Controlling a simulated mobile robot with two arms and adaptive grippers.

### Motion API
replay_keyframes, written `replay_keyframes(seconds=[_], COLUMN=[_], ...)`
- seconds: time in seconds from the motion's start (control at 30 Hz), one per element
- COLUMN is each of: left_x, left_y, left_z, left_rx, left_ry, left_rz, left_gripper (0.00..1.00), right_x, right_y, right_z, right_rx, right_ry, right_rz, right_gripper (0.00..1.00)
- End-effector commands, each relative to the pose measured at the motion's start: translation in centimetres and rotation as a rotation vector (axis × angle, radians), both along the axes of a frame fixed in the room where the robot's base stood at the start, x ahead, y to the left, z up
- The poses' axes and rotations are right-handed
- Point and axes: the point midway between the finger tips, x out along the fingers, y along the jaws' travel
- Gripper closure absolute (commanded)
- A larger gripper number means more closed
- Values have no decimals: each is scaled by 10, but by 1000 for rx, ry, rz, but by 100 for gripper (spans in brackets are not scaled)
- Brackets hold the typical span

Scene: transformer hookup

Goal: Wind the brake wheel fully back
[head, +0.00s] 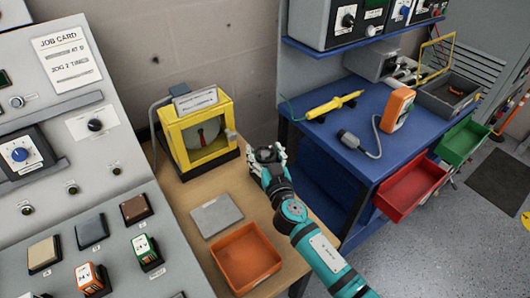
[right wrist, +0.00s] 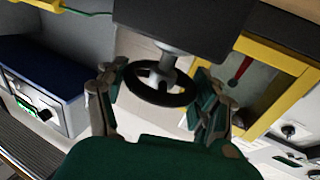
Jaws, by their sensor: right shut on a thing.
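The brake wheel (right wrist: 157,97) is a black ring with a spoke on a grey shaft (right wrist: 168,65), which runs to a dark block (right wrist: 190,22) in the right wrist view. My right gripper (right wrist: 158,88) has its fingers on both sides of the wheel's rim and is shut on it. In the head view my right gripper (head: 268,162) reaches the dark wheel at the right edge of the wooden bench; its fingers hide part of the wheel. A yellow-framed dial box (head: 164,120) stands to its left, its red needle pointing about vertical. My left gripper is not in view.
A grey plate (head: 216,215) and an orange tray (head: 246,258) lie on the wooden bench (head: 180,195). A grey control panel (head: 60,195) stands at left. The blue bench (head: 350,110) at right holds a yellow probe (head: 335,104) and an orange meter (head: 397,109).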

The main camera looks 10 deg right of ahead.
Motion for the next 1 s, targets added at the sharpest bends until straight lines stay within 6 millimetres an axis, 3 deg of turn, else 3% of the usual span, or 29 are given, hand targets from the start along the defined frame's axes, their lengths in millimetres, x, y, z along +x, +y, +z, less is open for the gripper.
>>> replay_keyframes(seconds=[0.6,1.0], left_x=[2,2], left_y=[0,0], left_z=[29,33], left_rx=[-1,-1], left_ry=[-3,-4], left_rz=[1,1], left_gripper=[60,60], right_x=[0,0], right_y=[-2,-1], right_z=[1,-1], right_rx=[-5,-4], right_ry=[3,3], right_rz=[428,519], right_gripper=[65,65])
